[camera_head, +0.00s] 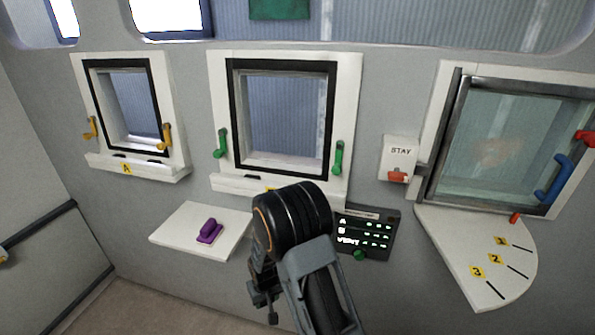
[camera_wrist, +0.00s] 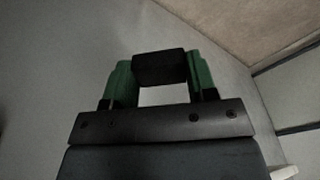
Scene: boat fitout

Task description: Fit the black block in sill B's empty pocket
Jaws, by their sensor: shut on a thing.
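My gripper (camera_wrist: 159,82) has green fingers and is shut on the black block (camera_wrist: 158,66), which spans between the fingertips in the wrist view. In the head view my gripper (camera_head: 265,298) hangs low behind my wrist, and I cannot make out the block there. Sill B (camera_head: 226,184) is the white ledge under the middle window with green handles. A dark mark shows on its left part. My arm covers part of its right half and most of its yellow label, so I cannot see its pocket clearly. The gripper is below the sill and apart from it.
Sill A (camera_head: 108,165), with dark marks, is at left. A lit panel (camera_head: 378,228) is right of my arm. The right window has a numbered quadrant shelf (camera_head: 462,245) and a STAY box (camera_head: 400,152).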

